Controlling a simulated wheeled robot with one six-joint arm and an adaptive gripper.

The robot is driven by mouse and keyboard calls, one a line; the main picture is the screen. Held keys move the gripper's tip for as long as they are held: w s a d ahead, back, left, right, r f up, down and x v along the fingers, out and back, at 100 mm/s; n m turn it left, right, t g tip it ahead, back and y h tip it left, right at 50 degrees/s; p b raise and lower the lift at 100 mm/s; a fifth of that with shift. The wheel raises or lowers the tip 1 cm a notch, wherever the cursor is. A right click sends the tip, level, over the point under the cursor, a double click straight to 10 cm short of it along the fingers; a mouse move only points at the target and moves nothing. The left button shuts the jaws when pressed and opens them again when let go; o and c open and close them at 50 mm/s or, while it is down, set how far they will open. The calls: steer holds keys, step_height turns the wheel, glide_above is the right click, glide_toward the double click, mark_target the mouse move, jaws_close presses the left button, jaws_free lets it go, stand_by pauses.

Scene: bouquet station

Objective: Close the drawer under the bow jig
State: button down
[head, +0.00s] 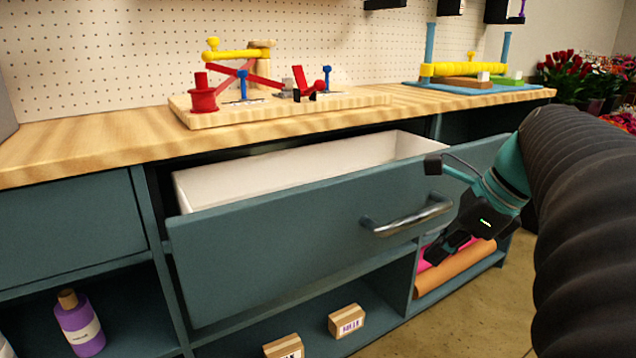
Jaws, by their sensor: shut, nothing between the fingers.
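The drawer (320,240) has a teal front and stands pulled out of the bench, with its white inside showing and looking empty where I can see in. Its curved metal handle (408,217) is on the right half of the front. The bow jig (250,80), a wooden board with red, yellow and blue parts, sits on the worktop above the drawer. My gripper (432,252) is shut and empty, pointing down in front of the drawer near the right end of the handle. I cannot tell whether it touches the drawer front.
The wooden worktop (90,138) runs above the drawer. A closed drawer (65,235) is at left. Lower shelves hold a purple bottle (80,325), small boxes (346,320) and an orange roll (455,268). Another jig (465,69) stands at back right. Floor is clear at lower right.

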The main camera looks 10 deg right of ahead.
steer(key=d+r+m+t+h, duration=0.1)
steer(key=d+r+m+t, duration=0.1)
steer(key=d+r+m, duration=0.45)
steer(key=d+r+m+t, duration=0.1)
steer(key=d+r+t, duration=0.25)
steer(key=d, duration=0.55)
steer(key=b, duration=0.3)
glide_toward(453, 198)
steer(key=shift+g, duration=0.45)
steer(key=shift+w+r+x, duration=0.1)
steer(key=shift+w+x, duration=0.05)
steer(key=shift+x, duration=1.45)
steer(key=shift+w+r+x, duration=0.1)
steer(key=shift+x, duration=1.45)
